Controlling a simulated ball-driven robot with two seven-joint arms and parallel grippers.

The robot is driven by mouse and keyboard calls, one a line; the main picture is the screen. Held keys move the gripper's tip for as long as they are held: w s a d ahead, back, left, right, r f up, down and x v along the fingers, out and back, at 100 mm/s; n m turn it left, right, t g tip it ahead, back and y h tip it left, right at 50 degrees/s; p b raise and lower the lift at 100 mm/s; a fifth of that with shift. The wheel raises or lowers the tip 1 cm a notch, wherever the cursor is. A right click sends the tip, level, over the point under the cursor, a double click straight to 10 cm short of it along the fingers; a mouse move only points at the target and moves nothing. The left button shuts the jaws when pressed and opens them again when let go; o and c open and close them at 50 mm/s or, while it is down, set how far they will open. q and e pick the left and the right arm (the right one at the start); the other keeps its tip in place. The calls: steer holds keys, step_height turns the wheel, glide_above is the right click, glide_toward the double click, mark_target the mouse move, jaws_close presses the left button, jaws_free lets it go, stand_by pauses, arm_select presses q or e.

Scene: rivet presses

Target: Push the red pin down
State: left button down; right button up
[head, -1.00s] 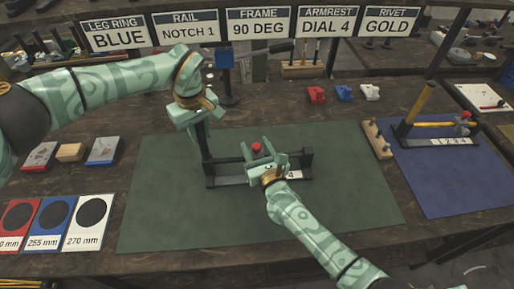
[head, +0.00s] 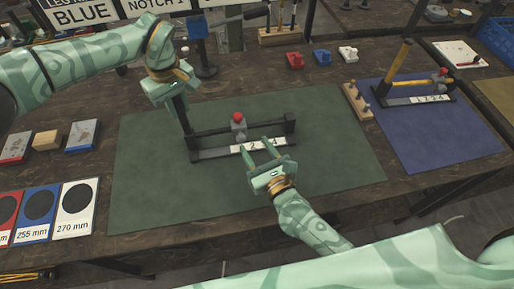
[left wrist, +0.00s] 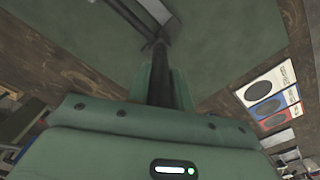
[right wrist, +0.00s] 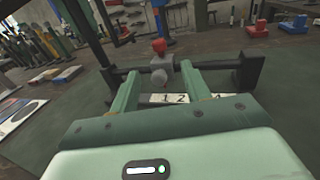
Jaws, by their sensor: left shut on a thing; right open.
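The red pin (head: 238,118) stands upright on top of a grey slider block (head: 238,130), on a black rail frame (head: 210,134) lying on the green mat. It also shows in the right wrist view (right wrist: 159,46), above and between my fingers. A white number strip (head: 262,145) runs along the frame's front. My left gripper (head: 177,98) is shut on the black upright post (head: 184,116) at the frame's left end; the left wrist view shows the post between the fingers (left wrist: 162,80). My right gripper (head: 255,147) is open and empty, in front of the block, apart from the pin.
A second frame with a yellow bar (head: 410,83) stands on the blue mat (head: 430,135) at right. A wooden peg block (head: 357,101) sits between the mats. Coloured blocks and disc cards (head: 76,203) lie at left. The front green mat is clear.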

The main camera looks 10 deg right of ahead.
arm_select(q)
steer(key=c, duration=1.2)
jaws_free()
steer(key=shift+o, duration=0.2)
